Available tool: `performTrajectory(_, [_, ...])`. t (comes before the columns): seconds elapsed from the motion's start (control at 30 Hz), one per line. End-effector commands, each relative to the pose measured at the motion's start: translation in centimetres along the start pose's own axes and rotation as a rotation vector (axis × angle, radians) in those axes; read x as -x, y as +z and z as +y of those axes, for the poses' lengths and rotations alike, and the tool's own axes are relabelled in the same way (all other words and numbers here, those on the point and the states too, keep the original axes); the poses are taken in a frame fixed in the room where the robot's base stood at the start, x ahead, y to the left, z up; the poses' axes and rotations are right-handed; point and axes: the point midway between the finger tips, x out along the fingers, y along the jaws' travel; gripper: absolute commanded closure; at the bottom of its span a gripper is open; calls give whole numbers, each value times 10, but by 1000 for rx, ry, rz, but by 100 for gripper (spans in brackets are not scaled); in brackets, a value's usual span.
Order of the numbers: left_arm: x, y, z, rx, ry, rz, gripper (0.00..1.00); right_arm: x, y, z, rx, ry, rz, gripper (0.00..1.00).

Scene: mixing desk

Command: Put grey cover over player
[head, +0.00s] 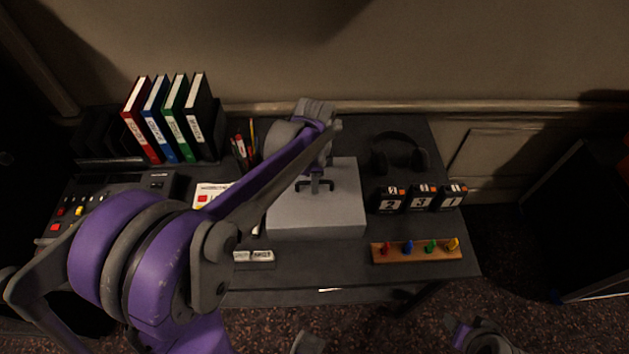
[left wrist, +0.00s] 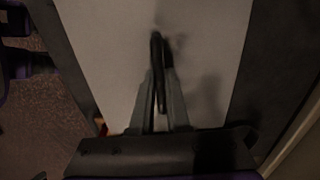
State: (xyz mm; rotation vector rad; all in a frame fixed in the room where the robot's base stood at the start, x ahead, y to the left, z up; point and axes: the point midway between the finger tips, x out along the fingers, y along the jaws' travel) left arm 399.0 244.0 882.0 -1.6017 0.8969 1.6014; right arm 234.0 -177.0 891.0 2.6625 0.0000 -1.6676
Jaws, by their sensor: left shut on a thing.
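The grey cover (head: 318,218) is a pale box with a dark handle (head: 300,186) on top. It is at the middle of the desk, with its flat top facing up. My left gripper (head: 315,181) is above the cover and shut on its handle. In the left wrist view the fingers (left wrist: 160,85) close on the dark handle, with the pale cover top (left wrist: 100,45) around it. I cannot tell whether the cover rests on the desk or hangs just above it. The player does not show as such; what lies under the cover is hidden. My right gripper is not clearly in view.
Headphones (head: 400,153) and several numbered black blocks (head: 420,198) are right of the cover. A wooden strip with coloured pegs (head: 416,252) lies at the front right. Binders (head: 170,118), a pen holder (head: 243,150) and a mixer (head: 125,188) are on the left.

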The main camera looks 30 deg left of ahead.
Motion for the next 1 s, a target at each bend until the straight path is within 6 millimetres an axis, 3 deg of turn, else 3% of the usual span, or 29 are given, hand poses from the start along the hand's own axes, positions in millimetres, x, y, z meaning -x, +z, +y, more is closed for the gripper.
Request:
performTrajectory(0.17, [-6, 0, 0, 0, 0, 0, 100, -4, 3, 0, 0, 0, -2, 46])
performTrajectory(0.2, [-6, 0, 0, 0, 0, 0, 82, -4, 3, 0, 0, 0, -2, 46])
performTrajectory(0.37, [-5, 0, 0, 0, 0, 0, 56, -3, 3, 0, 0, 0, -2, 46])
performTrajectory(0.73, [2, 0, 0, 0, -1, 0, 56, 1, -1, 0, 0, 0, 1, 46])
performTrajectory(0.87, [20, 0, 0, 0, -1, 0, 56, 2, -2, 0, 0, 0, 1, 46])
performTrajectory(1.0, [52, 0, 0, 1, -1, 0, 56, 5, -4, 0, 0, 0, 3, 46])
